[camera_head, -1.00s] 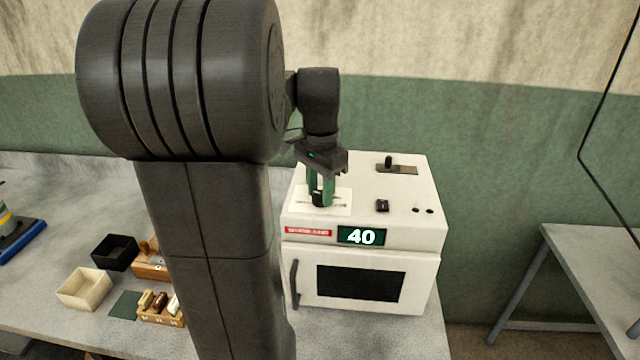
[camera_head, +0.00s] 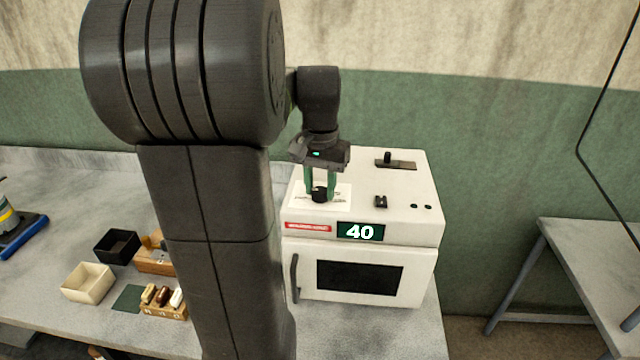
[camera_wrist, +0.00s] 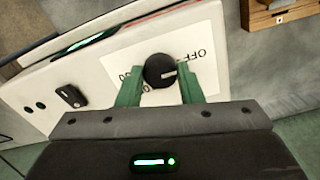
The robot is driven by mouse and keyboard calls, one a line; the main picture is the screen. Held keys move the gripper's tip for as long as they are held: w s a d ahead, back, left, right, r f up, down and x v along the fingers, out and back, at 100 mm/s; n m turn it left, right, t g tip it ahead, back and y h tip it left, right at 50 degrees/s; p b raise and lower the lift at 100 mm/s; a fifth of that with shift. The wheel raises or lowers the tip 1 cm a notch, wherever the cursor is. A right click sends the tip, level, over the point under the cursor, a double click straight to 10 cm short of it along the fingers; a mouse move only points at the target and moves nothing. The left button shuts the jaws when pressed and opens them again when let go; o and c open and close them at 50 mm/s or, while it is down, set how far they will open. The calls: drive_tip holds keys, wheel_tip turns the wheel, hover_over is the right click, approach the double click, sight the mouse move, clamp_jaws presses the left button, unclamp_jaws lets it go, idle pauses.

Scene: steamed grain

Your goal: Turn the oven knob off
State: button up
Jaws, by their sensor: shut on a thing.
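The white oven (camera_head: 412,235) stands on the counter, and its green display (camera_head: 360,232) reads 40. The round black knob (camera_head: 319,195) sits on a white label plate on the oven's top, at the left. In the wrist view the knob (camera_wrist: 157,67) has a white mark pointing right, towards the printed word OFF (camera_wrist: 190,56). Other print on the plate is partly hidden by the fingers. My gripper (camera_head: 320,190) points down with one green finger on each side of the knob, shut on it. The oven door (camera_head: 413,287) is shut.
A slider (camera_head: 396,166) and a small black switch (camera_head: 381,202) are on the oven's top, right of the knob. A black box (camera_head: 117,246), a cream box (camera_head: 88,283) and wooden holders (camera_head: 163,303) stand on the counter at left.

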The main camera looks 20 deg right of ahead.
sight(320, 190)
drive_tip(key=o, duration=1)
drive_tip(key=shift+c, duration=0.2)
wheel_tip(320, 190, up, 14)
drive_tip(key=b, duration=0.1)
drive_tip(key=shift+f, duration=0.15)
wheel_tip(320, 190, down, 14)
drive_tip(key=shift+r+p, duration=0.1)
drive_tip(key=shift+p, duration=0.35)
drive_tip(key=shift+r, duration=0.1)
